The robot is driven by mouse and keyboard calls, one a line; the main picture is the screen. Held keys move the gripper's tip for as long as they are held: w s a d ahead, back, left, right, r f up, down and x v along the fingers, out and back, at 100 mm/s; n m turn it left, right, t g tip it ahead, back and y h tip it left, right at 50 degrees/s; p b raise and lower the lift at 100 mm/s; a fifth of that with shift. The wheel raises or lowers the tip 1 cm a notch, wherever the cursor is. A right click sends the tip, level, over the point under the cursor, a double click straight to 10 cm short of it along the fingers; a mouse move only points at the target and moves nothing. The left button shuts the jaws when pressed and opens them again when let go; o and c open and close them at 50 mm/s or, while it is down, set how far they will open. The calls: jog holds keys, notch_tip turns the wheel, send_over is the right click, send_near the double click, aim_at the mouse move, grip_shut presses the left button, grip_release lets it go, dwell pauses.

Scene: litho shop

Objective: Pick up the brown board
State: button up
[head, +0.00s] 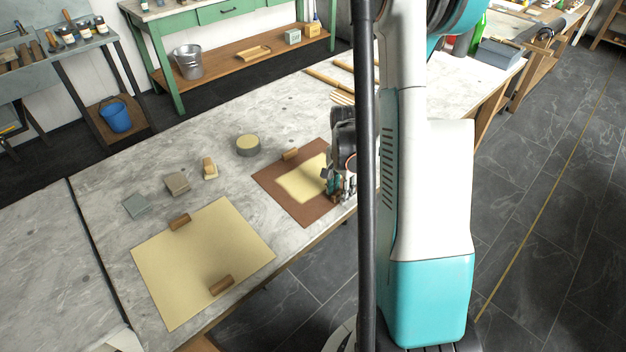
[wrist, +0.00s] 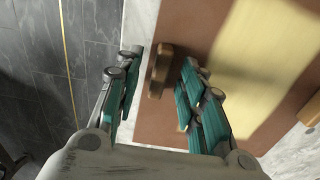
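The brown board (head: 312,215) lies flat on the grey stone-topped table, near its front edge, with a pale yellow sheet (head: 302,180) on its middle. A wooden grip block (head: 290,154) sits at its far edge. A second wooden block (wrist: 158,70) sits at the near edge and shows in the wrist view. My gripper (head: 338,190) is low over the board's right part. In the wrist view its fingers (wrist: 160,75) are apart on either side of that block, with visible gaps. The arm hides part of the board's right side in the head view.
A larger yellow board (head: 200,262) with two wooden blocks lies to the left. A round tin (head: 248,145), small grey blocks (head: 177,182) and a small wooden piece (head: 210,168) stand behind. Wooden sticks (head: 328,80) lie further back. Dark floor borders the table's front edge.

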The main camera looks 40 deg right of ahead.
jog(key=shift+f, duration=0.15)
jog(key=shift+c, duration=0.3)
grip_shut()
